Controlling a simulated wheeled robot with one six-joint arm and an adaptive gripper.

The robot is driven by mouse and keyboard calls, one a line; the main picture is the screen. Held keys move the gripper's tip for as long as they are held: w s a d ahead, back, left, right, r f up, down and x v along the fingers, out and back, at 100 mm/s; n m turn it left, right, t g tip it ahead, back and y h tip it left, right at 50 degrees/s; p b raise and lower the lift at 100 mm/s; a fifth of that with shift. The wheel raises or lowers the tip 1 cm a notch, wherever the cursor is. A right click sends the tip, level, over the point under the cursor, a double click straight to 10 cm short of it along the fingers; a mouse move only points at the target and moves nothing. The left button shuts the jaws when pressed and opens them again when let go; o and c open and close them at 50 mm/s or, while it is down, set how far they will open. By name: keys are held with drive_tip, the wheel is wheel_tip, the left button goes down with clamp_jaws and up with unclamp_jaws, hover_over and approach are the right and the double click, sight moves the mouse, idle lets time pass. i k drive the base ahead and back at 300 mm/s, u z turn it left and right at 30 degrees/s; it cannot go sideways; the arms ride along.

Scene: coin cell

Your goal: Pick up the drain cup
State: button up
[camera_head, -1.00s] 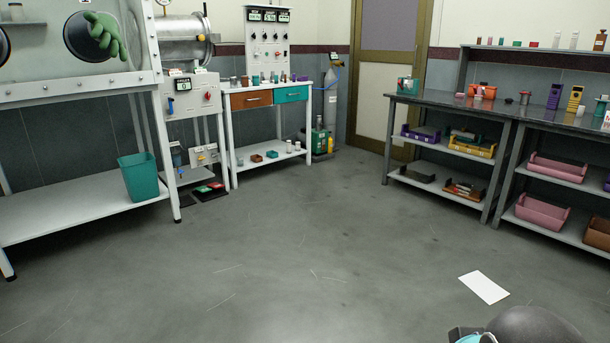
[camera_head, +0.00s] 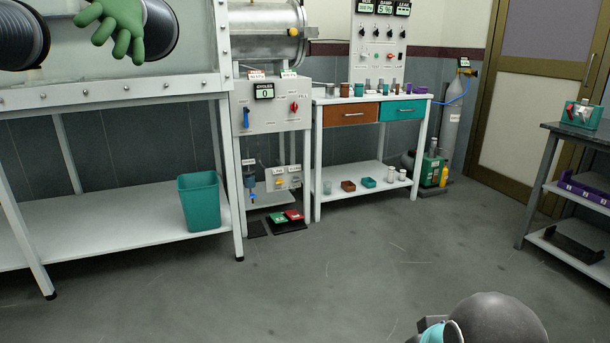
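I cannot tell for certain which object is the drain cup. A small dark vessel with a blue valve under it (camera_head: 250,182) hangs on the lower part of the valve stand, above a small shelf; any cup there is too small to make out. Several small cups stand on the lower shelf of the white bench, including a pale greenish one (camera_head: 327,187) at its left end and two white ones (camera_head: 396,175) at its right. A rounded dark part of my arm shows at the bottom right. My gripper is not in view.
A teal bin (camera_head: 199,203) stands on the low shelf under the glove box. Red and green pedals (camera_head: 286,217) lie on the floor by the valve stand. A grey bench (camera_head: 565,190) stands at the right, a gas cylinder (camera_head: 453,125) at the back. The middle floor (camera_head: 340,270) is clear.

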sight(327, 188)
drive_tip(key=u, duration=0.1)
drive_tip(key=i, duration=1.95)
drive_tip(key=z, duration=0.3)
drive_tip(key=i, duration=2.05)
drive_tip(key=z, duration=0.2)
